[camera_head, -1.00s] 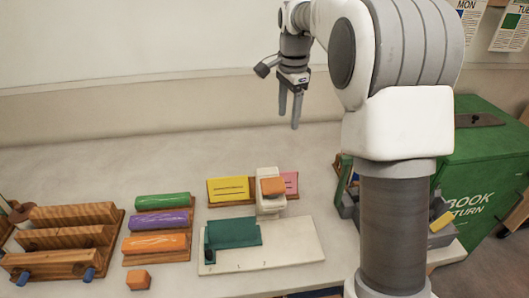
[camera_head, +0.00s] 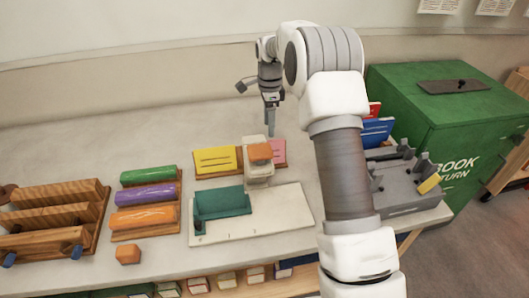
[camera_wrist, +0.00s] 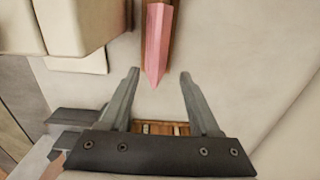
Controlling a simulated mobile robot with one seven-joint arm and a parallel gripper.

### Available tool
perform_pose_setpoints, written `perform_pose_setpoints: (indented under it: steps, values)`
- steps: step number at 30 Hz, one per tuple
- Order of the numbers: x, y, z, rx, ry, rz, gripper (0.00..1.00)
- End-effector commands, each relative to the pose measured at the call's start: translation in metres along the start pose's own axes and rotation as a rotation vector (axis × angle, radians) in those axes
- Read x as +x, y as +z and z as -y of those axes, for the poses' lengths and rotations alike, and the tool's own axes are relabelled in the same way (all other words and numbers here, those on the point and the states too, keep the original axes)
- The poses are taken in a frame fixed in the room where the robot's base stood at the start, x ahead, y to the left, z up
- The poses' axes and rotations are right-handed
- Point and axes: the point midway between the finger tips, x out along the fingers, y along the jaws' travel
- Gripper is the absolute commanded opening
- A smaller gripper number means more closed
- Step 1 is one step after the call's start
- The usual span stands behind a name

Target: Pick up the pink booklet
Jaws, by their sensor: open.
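The pink booklet (camera_head: 279,149) stands in a wooden holder on the table, to the right of a yellow booklet (camera_head: 214,159). A cream device with an orange top (camera_head: 258,170) hides its left part in the head view. My gripper (camera_head: 271,132) is above and just behind the booklet in the head view, pointing down. In the wrist view the pink booklet (camera_wrist: 157,45) shows edge-on as a narrow strip in its wooden holder. My gripper's two fingers (camera_wrist: 159,74) are apart and empty, with the booklet's near end in line with the gap between them.
A white board (camera_head: 255,222) with a teal piece lies in front. A grey tray (camera_head: 405,188) and green book-return bin (camera_head: 450,110) stand to the right.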

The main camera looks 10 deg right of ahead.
Motion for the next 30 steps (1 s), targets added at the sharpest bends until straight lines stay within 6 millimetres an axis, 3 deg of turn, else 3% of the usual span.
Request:
perform_pose_setpoints:
  steps: [8, 17, 26, 30]
  values:
    - [0.023, 0.0, -0.001, 0.0, 0.002, 0.001, 0.64]
    - [0.064, -0.003, -0.007, -0.001, 0.002, 0.001, 0.64]
    - [0.07, -0.003, -0.006, 0.0, -0.001, 0.0, 0.64]
    - [0.07, -0.003, -0.006, -0.001, -0.001, 0.0, 0.42]
